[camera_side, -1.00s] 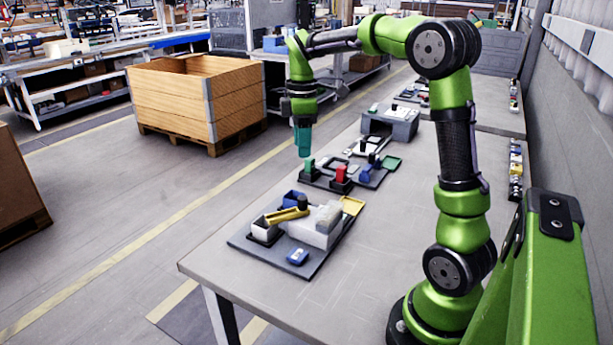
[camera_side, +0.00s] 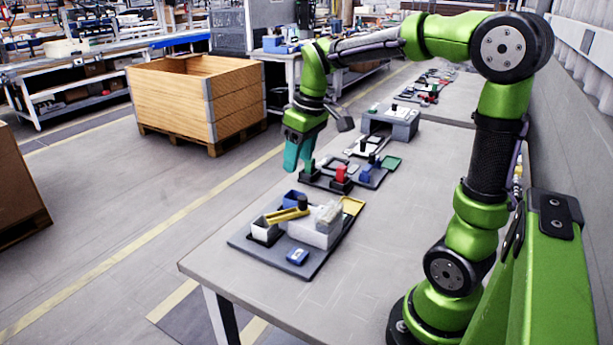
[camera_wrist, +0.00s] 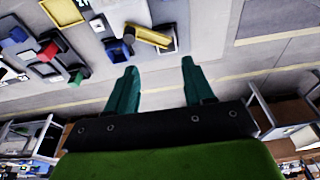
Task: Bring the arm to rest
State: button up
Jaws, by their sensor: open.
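My gripper (camera_side: 297,168) has teal fingers that point down and slightly left, above the far-left edge of the grey table (camera_side: 330,290) in the side view. In the wrist view my gripper (camera_wrist: 159,62) shows two teal fingers spread apart with nothing between them. It is open and empty. The fingertips appear close to a green upright part (camera_side: 309,167) on a dark plate, but I cannot tell whether they touch.
A dark tray (camera_side: 245,243) with white boxes, a yellow part and a blue part (camera_side: 297,256) lies at the front. A red part (camera_side: 341,174) and grey box (camera_side: 391,125) stand farther back. A wooden crate (camera_side: 200,98) stands on the floor left.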

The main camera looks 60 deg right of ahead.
jog(key=s+a+m+t+y, duration=0.2)
jog(key=s+a+m+t, duration=0.1)
jog(key=s+a, duration=0.8)
jog(key=shift+a+r+m+t, duration=0.25)
jog(key=shift+a+m+t, duration=0.15)
jog(key=shift+a+t, duration=0.4)
